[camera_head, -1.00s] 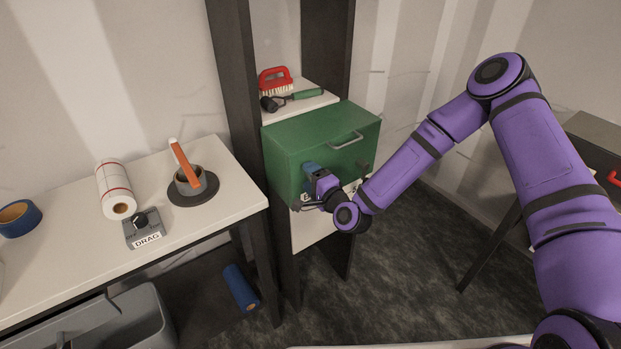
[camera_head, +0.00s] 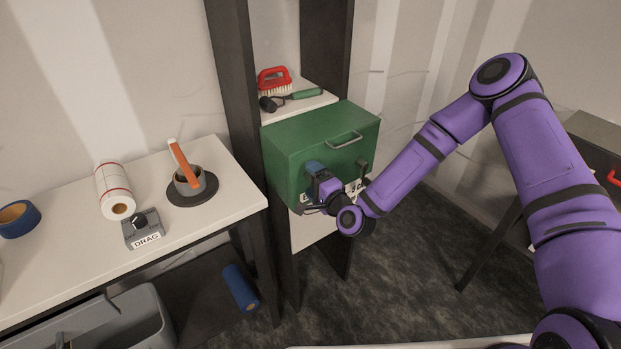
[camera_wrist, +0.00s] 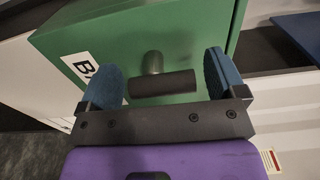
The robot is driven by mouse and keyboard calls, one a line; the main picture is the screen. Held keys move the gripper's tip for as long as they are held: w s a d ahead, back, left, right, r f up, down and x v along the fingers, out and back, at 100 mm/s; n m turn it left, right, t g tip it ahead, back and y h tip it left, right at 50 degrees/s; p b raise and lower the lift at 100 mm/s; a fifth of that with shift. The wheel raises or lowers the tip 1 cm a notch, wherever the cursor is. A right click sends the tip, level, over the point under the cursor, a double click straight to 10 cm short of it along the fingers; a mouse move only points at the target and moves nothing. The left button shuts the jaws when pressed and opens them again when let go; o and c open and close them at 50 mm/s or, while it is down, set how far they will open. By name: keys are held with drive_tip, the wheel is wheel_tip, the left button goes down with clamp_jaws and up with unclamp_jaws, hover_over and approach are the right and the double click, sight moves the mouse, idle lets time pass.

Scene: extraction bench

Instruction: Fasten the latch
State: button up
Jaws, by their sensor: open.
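A green box (camera_head: 292,165) stands on a shelf, with a grey pull handle (camera_head: 345,140) high on its front. A dark T-shaped latch handle (camera_wrist: 162,84) sticks out from the green face (camera_wrist: 130,35) in the wrist view. My gripper (camera_wrist: 162,80) is open, its two blue fingers on either side of this handle, with a gap on each side. In the head view my gripper (camera_head: 314,170) is at the box's front, and its body hides part of that face. A small dark knob (camera_head: 362,168) shows on the right of the face.
A white label (camera_wrist: 78,66) is on the box face. A red brush (camera_head: 274,79) and a green-handled tool (camera_head: 300,95) lie above the box. The white table (camera_head: 235,190) on the left holds a paper roll (camera_head: 114,190), a cup (camera_head: 190,182) and a DRAG device (camera_head: 143,230).

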drive_tip(key=v, duration=0.9)
drive_tip(key=shift+d, duration=0.2)
drive_tip(key=shift+s, duration=0.1)
drive_tip(key=s+d+r+n+g+h, duration=0.1)
drive_tip(key=d+r+n+g+h, duration=0.3)
drive_tip(key=d+r+n, duration=0.5)
drive_tip(key=s+d+r+n+g+h, duration=0.1)
drive_tip(key=d+r+n+g+h, duration=0.25)
drive_tip(key=d+r, duration=0.65)
drive_tip(key=s+d+r+g+h, duration=0.1)
drive_tip(key=s+d+r, duration=0.1)
drive_tip(key=s+r, duration=0.7)
drive_tip(key=s+d+r+m+g+h, duration=0.1)
drive_tip(key=s+d+r, duration=0.1)
drive_tip(key=s+r, duration=0.7)
drive_tip(key=s, duration=0.6)
drive_tip(key=shift+s+d+r, duration=0.2)
drive_tip(key=shift+s+r, duration=0.05)
drive_tip(key=shift+r, duration=0.15)
